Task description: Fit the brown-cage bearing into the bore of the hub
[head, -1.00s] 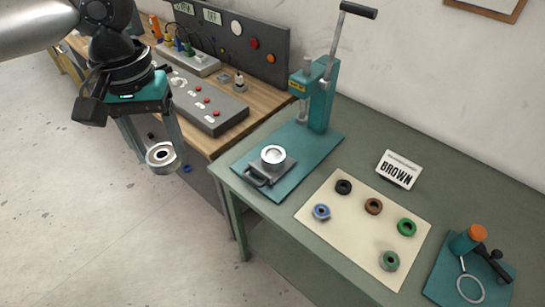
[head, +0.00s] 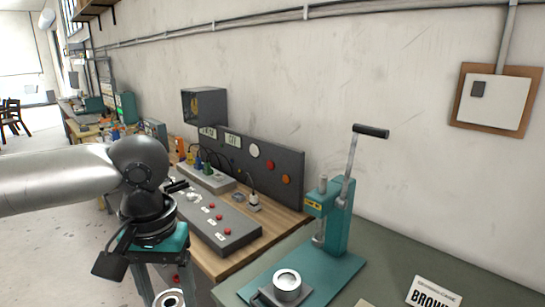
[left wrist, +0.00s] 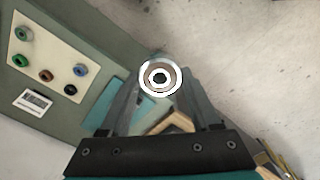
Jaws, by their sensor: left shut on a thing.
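My left gripper (head: 170,290) is shut on a silvery round part (head: 168,301) with a dark hole, at the bottom edge of the head view. In the left wrist view this part (left wrist: 160,64) shows pale rings, a brownish band and a dark centre between the fingers; whether it is a bearing alone or a larger housing is unclear. A silvery cup with a pale round top, apparently the hub (head: 287,286), sits in a fixture on the teal press base, apart from my gripper. A brown ring (left wrist: 46,75) lies on the mat. My right gripper is not in view.
The teal lever press (head: 335,225) stands on the green bench. A BROWN sign (head: 432,293) is at lower right. The cream mat (left wrist: 62,48) also holds blue, black and green rings. A control panel (head: 225,232) is on the wooden bench behind my left arm.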

